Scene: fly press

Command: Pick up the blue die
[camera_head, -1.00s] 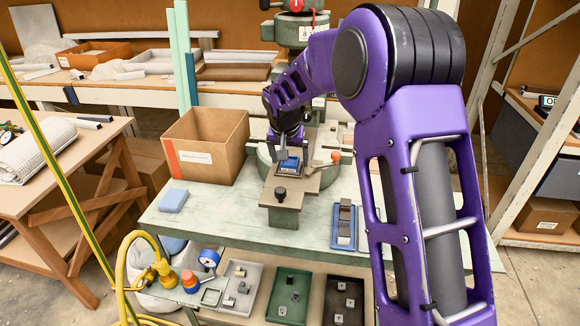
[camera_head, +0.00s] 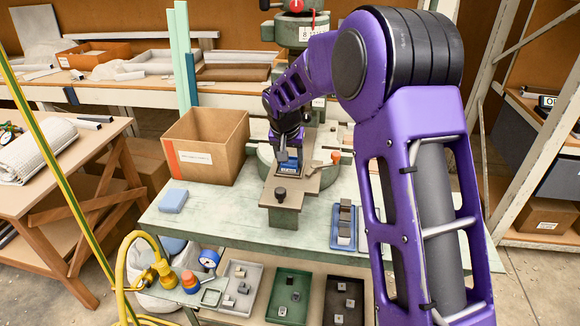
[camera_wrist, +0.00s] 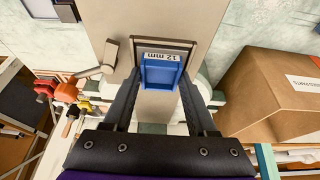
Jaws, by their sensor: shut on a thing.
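The blue die (camera_wrist: 162,73) sits between the two fingers of my gripper (camera_wrist: 160,84) in the wrist view, close to a strip marked 12 mm. My gripper is shut on it, with a finger on either side. In the head view the blue die (camera_head: 288,167) is small and partly covered by my gripper (camera_head: 288,155), over the press bed (camera_head: 308,180). I cannot tell whether the die still touches the bed.
An open cardboard box (camera_head: 205,158) stands left of the press. Several small trays rest on the shelf below.

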